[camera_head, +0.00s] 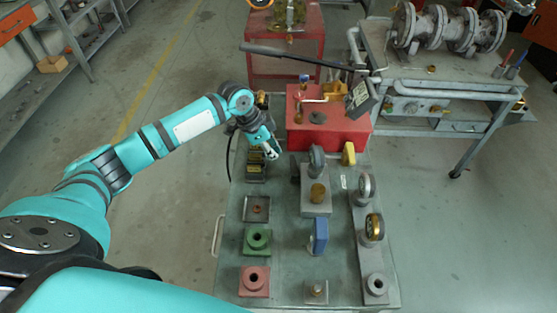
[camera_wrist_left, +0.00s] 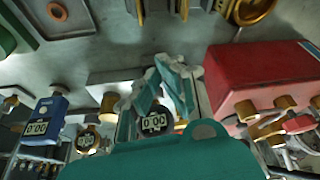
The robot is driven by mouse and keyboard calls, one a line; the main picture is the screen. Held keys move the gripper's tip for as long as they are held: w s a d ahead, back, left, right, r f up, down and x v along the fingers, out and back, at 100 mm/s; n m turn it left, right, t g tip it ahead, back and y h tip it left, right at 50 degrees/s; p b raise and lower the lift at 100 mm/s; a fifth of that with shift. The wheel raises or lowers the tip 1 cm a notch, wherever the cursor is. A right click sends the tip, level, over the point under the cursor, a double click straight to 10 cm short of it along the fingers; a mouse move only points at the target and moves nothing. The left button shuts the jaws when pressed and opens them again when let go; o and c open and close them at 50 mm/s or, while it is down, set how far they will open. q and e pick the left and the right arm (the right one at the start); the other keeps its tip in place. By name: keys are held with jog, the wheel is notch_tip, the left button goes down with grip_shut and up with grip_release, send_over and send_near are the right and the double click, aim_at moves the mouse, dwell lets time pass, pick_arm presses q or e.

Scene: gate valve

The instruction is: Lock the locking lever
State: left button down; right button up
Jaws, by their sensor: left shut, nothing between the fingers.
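My left gripper (camera_head: 272,153) is shut and empty, pointing down above the left side of the grey-green table, just left of the red box (camera_head: 328,136). Its closed teal fingers also show in the left wrist view (camera_wrist_left: 172,85). The red box carries small brass and red fittings (camera_head: 312,100) and a long black bar (camera_head: 290,53) stretches above its far side. The box shows at the right of the left wrist view (camera_wrist_left: 260,75), with brass knobs (camera_wrist_left: 265,108) along its edge. I cannot tell which part is the locking lever. My right gripper is not in view.
A black gauge (camera_wrist_left: 154,122) stands by the fingers. A steel workbench (camera_head: 450,75) stands at the right.

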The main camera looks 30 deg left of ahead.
pick_arm(q)
jog(key=v, duration=0.5)
dwell(0.5)
